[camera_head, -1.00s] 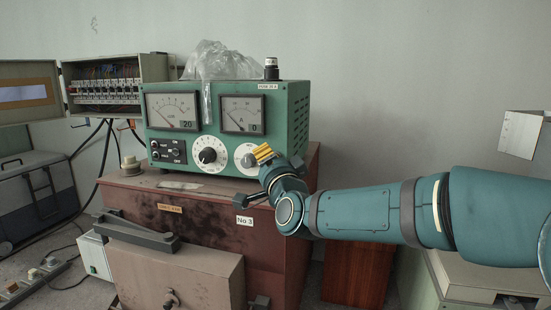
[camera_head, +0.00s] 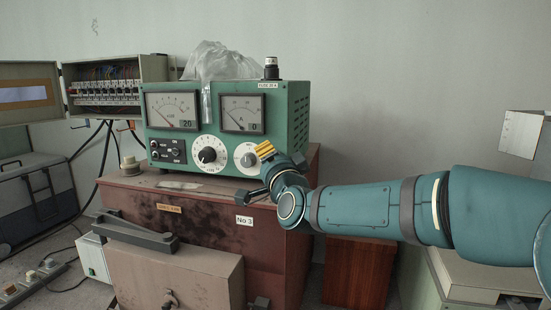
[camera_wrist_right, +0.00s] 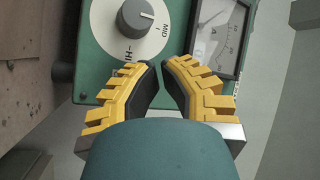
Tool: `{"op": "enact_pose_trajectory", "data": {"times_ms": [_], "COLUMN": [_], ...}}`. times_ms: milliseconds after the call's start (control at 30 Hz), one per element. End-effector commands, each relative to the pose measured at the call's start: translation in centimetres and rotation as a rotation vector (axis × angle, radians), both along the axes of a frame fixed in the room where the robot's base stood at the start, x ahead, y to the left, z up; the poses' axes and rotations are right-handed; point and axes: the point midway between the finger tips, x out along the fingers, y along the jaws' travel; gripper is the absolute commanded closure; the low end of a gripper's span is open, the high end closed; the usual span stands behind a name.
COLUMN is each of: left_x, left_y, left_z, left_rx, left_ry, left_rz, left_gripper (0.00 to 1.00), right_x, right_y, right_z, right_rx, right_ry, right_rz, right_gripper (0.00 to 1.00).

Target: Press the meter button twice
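The green meter box (camera_head: 296,112) stands on a dark red cabinet. Its front has two dials (camera_head: 172,111), a black switch panel (camera_head: 168,151), a large knob (camera_head: 208,154) and a smaller knob (camera_head: 246,156). A black and silver cap (camera_head: 271,68) stands on its top right. I cannot tell which part is the button. My right gripper (camera_head: 265,150) is just in front of the lower right of the meter's face. In the wrist view its yellow fingers (camera_wrist_right: 159,66) have their tips close together with nothing held, and a grey knob (camera_wrist_right: 139,18) shows beyond them. My left gripper is out of view.
Clear plastic (camera_head: 217,62) lies on the meter's top. An open breaker box (camera_head: 152,70) with cables is at the left. The wall space right of the meter is free.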

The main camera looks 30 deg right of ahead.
Motion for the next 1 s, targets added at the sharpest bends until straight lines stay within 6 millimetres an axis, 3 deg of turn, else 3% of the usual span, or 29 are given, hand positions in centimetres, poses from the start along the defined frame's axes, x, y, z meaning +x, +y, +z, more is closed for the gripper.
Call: {"op": "enact_pose_trajectory", "data": {"times_ms": [1000], "left_x": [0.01], "left_y": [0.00], "left_z": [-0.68], "left_rx": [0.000], "left_ry": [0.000], "left_rz": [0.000], "left_gripper": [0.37], "right_x": [0.39], "right_y": [-0.52], "right_z": [-0.01], "right_rx": [0.000], "right_ry": [-0.001], "right_rz": [-0.001], "right_gripper": [1.00]}}
